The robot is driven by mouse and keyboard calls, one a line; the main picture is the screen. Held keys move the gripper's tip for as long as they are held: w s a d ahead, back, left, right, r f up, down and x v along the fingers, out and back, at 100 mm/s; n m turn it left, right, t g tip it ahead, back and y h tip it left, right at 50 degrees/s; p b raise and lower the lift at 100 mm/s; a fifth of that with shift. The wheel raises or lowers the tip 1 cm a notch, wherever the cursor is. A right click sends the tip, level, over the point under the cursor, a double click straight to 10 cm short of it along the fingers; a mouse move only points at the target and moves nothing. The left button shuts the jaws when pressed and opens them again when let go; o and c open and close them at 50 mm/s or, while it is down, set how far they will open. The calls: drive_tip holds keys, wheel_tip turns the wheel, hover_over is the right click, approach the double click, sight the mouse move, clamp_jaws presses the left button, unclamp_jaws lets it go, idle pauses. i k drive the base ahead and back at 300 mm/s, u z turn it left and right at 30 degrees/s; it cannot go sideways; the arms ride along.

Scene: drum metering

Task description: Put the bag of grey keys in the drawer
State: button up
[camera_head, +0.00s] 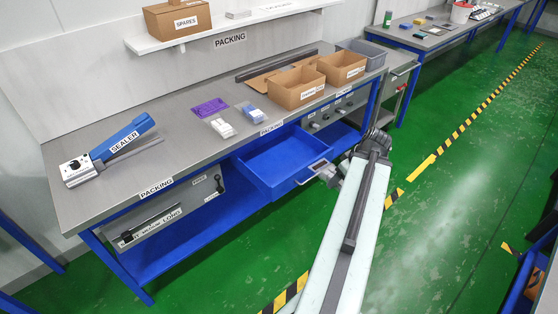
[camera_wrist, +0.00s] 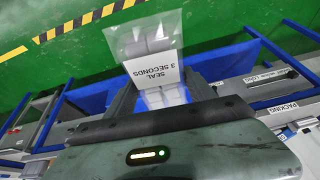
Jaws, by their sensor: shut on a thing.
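A clear bag (camera_wrist: 135,40) with pale grey blocks inside shows beyond my fingers in the wrist view. A white label (camera_wrist: 155,75) reading "SEAL 3 SECONDS" upside down covers its near part; I cannot tell whether it is fixed to the bag. My gripper (camera_wrist: 160,98) is shut on the bag. The drawer's visible floor is empty. The bag is hard to make out in the head view.
The bench holds a blue sealer (camera_head: 122,137), a purple card (camera_head: 209,107), a pack of white pieces (camera_head: 222,127), a pack with blue (camera_head: 250,113), and two cardboard boxes (camera_head: 297,87) (camera_head: 341,66). A shelf (camera_head: 235,25) hangs above.

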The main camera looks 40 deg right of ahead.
sight(291, 169)
drive_tip(key=i, duration=0.95)
drive_tip(key=z, duration=0.05)
